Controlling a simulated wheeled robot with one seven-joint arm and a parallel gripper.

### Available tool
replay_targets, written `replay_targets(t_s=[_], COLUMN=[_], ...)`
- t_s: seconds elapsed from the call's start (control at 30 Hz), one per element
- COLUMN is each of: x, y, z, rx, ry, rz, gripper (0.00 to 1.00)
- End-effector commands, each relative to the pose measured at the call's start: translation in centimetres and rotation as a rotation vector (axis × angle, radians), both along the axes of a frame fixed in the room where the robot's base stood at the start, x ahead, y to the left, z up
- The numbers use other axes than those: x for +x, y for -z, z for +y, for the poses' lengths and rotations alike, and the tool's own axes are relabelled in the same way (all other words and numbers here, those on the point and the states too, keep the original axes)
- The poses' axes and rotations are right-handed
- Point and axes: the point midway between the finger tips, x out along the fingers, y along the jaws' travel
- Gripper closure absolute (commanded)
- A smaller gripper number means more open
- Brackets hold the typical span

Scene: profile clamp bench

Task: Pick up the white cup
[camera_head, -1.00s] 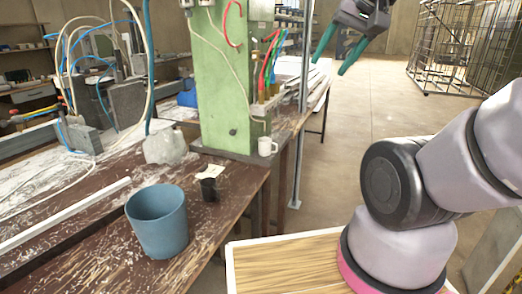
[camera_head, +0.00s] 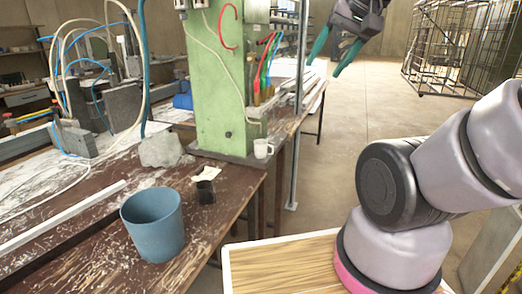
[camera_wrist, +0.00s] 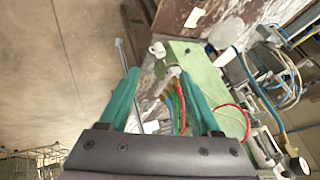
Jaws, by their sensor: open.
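The white cup (camera_head: 263,148) stands upright on the bench beside the foot of the green column, near the bench's right edge. In the wrist view the white cup (camera_wrist: 157,49) shows small beyond my fingertips, at the edge of the bench. My gripper (camera_head: 334,52) is up at the top of the head view, to the right of and above the cup, well apart from it. In the wrist view my gripper's (camera_wrist: 165,95) two green fingers are spread with nothing between them.
A green column (camera_head: 218,85) with hoses stands just left of the cup. A blue bucket (camera_head: 153,225), a small black cup (camera_head: 205,191) and a grey stone (camera_head: 160,150) are on the bench (camera_head: 105,250). A metal post (camera_head: 299,110) stands to the right.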

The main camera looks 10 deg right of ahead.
Motion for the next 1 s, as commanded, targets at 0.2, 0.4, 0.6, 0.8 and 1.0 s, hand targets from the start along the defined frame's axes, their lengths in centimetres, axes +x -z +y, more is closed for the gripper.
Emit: replay_targets(t_s=[0.2, 0.4, 0.6, 0.8, 1.0], x=[0.1, 1.4, 3.9, 7.2, 11.8], y=[0.1, 2.7, 6.3, 9.0, 11.4], z=[0.1, 1.9, 5.4, 8.5, 10.4], rx=[0.005, 0.114, 0.355, 0.64, 0.96], ry=[0.0, 0.005, 0.023, 0.066, 0.141], rz=[0.01, 0.178, 0.452, 0.677, 0.838], gripper=[0.54, 0.54, 0.54, 0.54, 0.54])
